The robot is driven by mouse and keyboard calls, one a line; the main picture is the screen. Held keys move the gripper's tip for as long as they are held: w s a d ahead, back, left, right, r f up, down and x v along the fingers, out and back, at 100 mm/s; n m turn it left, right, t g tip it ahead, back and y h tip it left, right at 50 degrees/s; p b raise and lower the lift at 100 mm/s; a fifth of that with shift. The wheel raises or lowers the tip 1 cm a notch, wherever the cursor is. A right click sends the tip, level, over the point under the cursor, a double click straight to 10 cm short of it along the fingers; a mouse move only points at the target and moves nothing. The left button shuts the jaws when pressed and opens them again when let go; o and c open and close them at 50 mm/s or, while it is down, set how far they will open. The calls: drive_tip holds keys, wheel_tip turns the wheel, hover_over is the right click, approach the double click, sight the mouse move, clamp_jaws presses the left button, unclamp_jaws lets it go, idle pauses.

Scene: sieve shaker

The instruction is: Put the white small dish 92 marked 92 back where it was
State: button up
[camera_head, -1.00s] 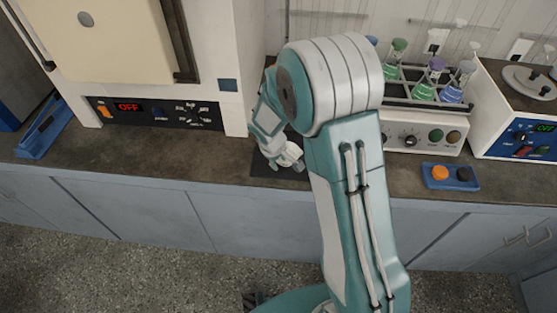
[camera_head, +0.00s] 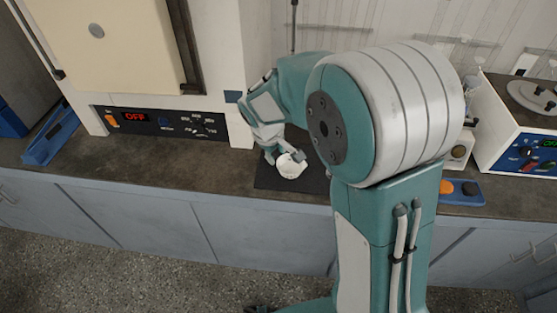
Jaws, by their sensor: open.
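The white small dish (camera_head: 291,170) is on or just above the dark mat (camera_head: 318,185) on the counter. Its marking is too small to read. My gripper (camera_head: 285,157) is open at the dish's back rim, with one finger at its left and one over its upper right. I cannot tell whether the fingers touch it. My arm hides the counter behind and to the right.
A large oven-like unit with an OFF display (camera_head: 135,116) stands at the left, a blue tray (camera_head: 50,135) beside it. A white and blue device (camera_head: 520,140) and a small blue button pad (camera_head: 477,198) are at the right. The front-left counter is clear.

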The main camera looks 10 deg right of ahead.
drive_tip(key=s+d+r+m+t+y, duration=0.15)
drive_tip(key=s+d+r+m, duration=0.25)
drive_tip(key=s+r, duration=0.75)
drive_tip(key=s+d+r+m+t, duration=0.1)
drive_tip(key=s+r+m+t, duration=0.1)
drive_tip(key=s, duration=0.9)
wheel_tip(320, 180, up, 2)
drive_tip(key=shift+s+r+m+y, duration=0.15)
drive_tip(key=shift+s+m+y, duration=0.2)
drive_tip(key=shift+m, duration=0.25)
drive_tip(key=shift+d, duration=0.2)
